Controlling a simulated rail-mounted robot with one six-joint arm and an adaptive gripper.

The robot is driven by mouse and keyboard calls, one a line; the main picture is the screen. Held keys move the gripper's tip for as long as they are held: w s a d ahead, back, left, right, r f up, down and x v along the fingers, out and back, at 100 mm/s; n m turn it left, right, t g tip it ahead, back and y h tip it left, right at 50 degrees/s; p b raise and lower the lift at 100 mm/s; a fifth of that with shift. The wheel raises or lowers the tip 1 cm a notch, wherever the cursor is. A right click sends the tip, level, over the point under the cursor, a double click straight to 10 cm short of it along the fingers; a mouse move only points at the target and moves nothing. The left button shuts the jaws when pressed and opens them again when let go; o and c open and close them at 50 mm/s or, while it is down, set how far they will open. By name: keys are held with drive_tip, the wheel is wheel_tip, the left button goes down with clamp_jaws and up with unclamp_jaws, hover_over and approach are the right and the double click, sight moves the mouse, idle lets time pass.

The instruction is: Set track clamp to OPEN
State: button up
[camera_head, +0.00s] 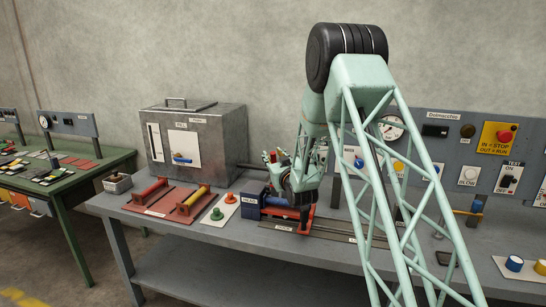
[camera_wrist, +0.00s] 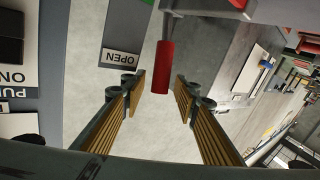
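In the wrist view a red cylindrical handle (camera_wrist: 160,68) on a thin metal stem stands between and just beyond the fingertips of my gripper (camera_wrist: 158,85). My gripper is open, with a gap on both sides of the handle. A plate labelled OPEN (camera_wrist: 121,58) lies left of the handle. In the head view a dark slotted track (camera_head: 325,233) runs along the bench. A red carriage with a blue roller (camera_head: 277,202) stands at its left part. My arm and wrist cover much of this spot, so the clamp cannot be made out there.
A grey metal box (camera_head: 195,138) stands at the back of the bench (camera_head: 190,252), left of my arm. A control panel (camera_head: 460,155) stands at the right.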

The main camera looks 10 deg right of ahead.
drive_tip(key=shift+w, duration=0.2)
clamp_jaws()
